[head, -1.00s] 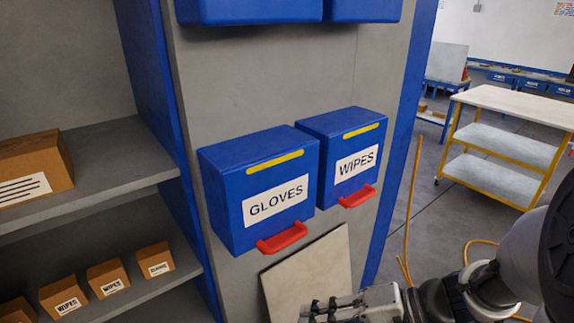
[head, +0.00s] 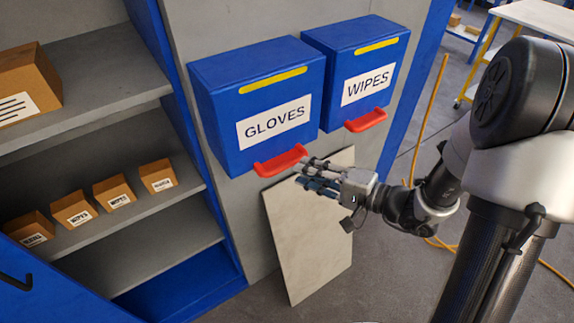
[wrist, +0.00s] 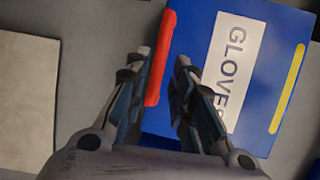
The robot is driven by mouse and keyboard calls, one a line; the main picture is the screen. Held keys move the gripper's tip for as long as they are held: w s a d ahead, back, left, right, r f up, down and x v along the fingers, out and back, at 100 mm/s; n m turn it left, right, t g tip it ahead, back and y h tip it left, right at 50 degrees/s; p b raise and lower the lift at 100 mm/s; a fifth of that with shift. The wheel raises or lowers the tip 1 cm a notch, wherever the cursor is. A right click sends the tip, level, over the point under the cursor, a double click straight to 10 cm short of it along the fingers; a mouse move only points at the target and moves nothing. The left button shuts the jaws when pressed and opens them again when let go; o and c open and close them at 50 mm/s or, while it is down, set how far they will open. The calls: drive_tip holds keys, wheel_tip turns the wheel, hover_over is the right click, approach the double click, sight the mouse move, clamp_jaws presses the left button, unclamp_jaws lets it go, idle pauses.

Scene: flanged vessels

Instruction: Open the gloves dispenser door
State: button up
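The gloves dispenser (head: 258,98) is a blue box with a white GLOVES label and a yellow strip, fixed to a grey panel. Its door looks shut. A red handle (head: 280,161) juts from its lower front edge. My gripper (head: 308,172) is just right of and slightly below the handle in the head view. In the wrist view the fingers of my gripper (wrist: 163,75) are apart, with the red handle (wrist: 160,58) between them, nearer the left finger. Whether a finger touches the handle cannot be told.
A blue wipes dispenser (head: 362,70) with its own red handle is close on the right. A pale board (head: 305,235) leans below. Shelves with small cardboard boxes (head: 113,192) stand at left. A yellow hose (head: 424,120) runs at right.

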sight(287, 163)
drive_tip(key=x, duration=0.6)
drive_tip(key=shift+w+a+f, duration=0.1)
drive_tip(key=shift+w+a, duration=0.05)
drive_tip(key=shift+a, duration=0.05)
drive_tip(key=shift+c, duration=0.2)
clamp_jaws()
